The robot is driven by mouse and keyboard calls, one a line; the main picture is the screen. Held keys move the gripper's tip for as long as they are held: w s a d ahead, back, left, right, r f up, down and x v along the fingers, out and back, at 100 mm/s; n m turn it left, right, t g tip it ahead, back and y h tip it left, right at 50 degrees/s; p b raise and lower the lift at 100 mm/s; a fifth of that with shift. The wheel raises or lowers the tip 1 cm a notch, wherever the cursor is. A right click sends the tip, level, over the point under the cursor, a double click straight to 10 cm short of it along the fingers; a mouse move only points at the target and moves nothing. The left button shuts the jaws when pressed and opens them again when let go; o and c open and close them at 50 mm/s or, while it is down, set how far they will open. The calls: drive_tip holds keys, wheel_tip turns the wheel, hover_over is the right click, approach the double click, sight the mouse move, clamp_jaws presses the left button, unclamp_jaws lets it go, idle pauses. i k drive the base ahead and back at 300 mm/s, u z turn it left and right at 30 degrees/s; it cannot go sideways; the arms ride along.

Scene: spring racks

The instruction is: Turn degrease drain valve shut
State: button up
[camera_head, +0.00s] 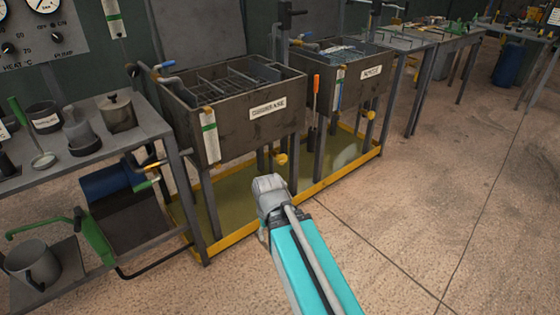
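The degrease tank (240,132) is a dark metal box on legs, left of centre, with a label reading DEGREASE on its front. A yellow round knob (281,159) shows below its right end and looks like a drain valve handle. The pipe behind the knob is too small and dark to read, so I cannot tell whether the valve is open or shut. My teal arm reaches up from the bottom centre and ends in a grey joint in front of and below the knob, apart from it in the picture. My gripper's fingers do not show.
A rinse tank (353,92) with a similar yellow knob (371,115) stands to the right. A yellow-rimmed drip tray (316,190) lies under both tanks. A grey bench (140,133) with pots is at left. The floor (430,190) at right is clear.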

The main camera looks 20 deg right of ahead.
sight(282, 159)
drive_tip(key=z, duration=0.05)
drive_tip(key=i, duration=1)
drive_tip(key=u, duration=0.05)
